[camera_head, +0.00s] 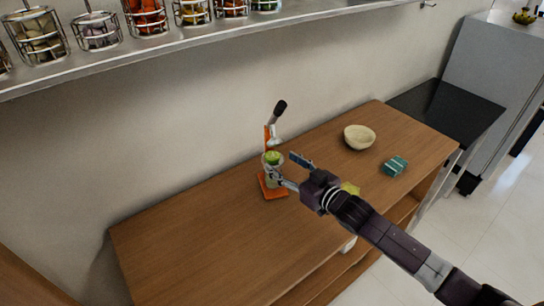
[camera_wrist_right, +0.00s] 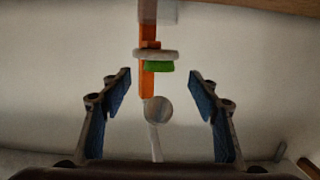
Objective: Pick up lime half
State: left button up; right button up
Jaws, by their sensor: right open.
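The green lime half (camera_head: 273,157) sits at the top of the cup-like part of an orange hand juicer (camera_head: 273,188) on the wooden table. My right gripper (camera_head: 288,166) is open, with its fingers close to the lime half in the head view. The right wrist view appears upside down. There the green lime half (camera_wrist_right: 159,67) lies against a pale ring, between and beyond the open fingers of my right gripper (camera_wrist_right: 160,80). I see no contact. The juicer's rounded grey press head (camera_wrist_right: 158,109) also shows between the fingers. My left gripper is out of view.
The wooden table (camera_head: 195,235) is clear on its left. A cream bowl (camera_head: 359,138) and a small teal box-like object (camera_head: 395,166) lie to the right. A yellow item (camera_head: 350,188) is partly hidden by my arm. The juicer's black-tipped lever (camera_head: 279,111) rises above the lime.

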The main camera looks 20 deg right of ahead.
aim_at(274, 157)
jog(key=p+x, duration=0.1)
jog(key=x, duration=0.3)
jog(key=shift+w+d, duration=0.1)
jog(key=shift+w+f, duration=0.1)
jog(key=shift+f, duration=0.05)
jog(key=c, duration=1.1)
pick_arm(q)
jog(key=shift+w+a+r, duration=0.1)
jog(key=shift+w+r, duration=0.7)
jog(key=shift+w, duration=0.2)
pick_arm(e)
jog(key=shift+c, duration=0.2)
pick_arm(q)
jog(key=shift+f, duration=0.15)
